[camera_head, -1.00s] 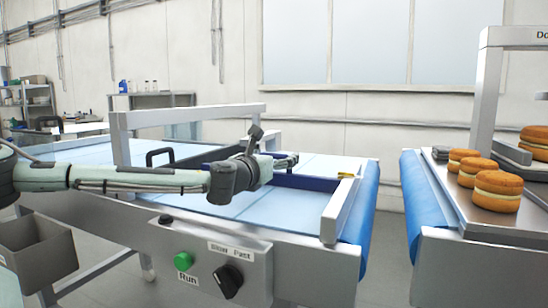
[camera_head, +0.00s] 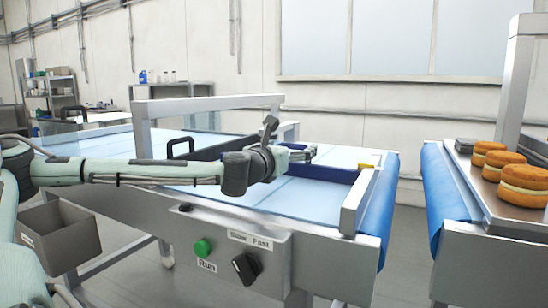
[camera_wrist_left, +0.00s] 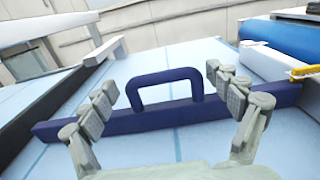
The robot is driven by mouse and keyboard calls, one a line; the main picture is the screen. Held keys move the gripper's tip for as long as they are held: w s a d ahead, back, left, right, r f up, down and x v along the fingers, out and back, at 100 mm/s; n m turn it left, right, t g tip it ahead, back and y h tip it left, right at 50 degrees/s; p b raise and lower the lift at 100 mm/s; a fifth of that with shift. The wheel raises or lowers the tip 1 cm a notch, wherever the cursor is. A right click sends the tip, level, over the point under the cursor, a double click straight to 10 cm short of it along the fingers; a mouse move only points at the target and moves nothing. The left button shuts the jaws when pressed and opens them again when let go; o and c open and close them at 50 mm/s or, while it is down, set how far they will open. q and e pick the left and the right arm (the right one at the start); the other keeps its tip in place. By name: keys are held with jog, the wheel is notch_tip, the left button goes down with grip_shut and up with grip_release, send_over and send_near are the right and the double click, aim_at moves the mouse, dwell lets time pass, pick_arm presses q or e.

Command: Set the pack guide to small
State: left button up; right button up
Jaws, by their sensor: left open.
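The pack guide is a dark blue bar (camera_head: 328,173) lying across the light blue conveyor belt. In the left wrist view the bar (camera_wrist_left: 140,122) carries an upright blue loop handle (camera_wrist_left: 165,76). A yellow pointer (camera_head: 366,167) sits at its right end, also in the left wrist view (camera_wrist_left: 304,71). My left gripper (camera_head: 300,152) is over the belt at the guide. In the left wrist view its fingers (camera_wrist_left: 162,88) are open, one on each side of the handle, with gaps beside it. The gripper hides the handle in the head view. My right gripper is out of view.
A metal frame (camera_head: 210,103) spans the belt. A control panel below has a green Run button (camera_head: 203,247) and a black knob (camera_head: 245,266). A grey bin (camera_head: 58,240) is at left.

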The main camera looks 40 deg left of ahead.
pick_arm(q)
jog(key=shift+s+d, duration=0.3)
jog(key=v, duration=0.9)
jog(key=shift+s, duration=0.25)
jog(key=shift+d, duration=0.1)
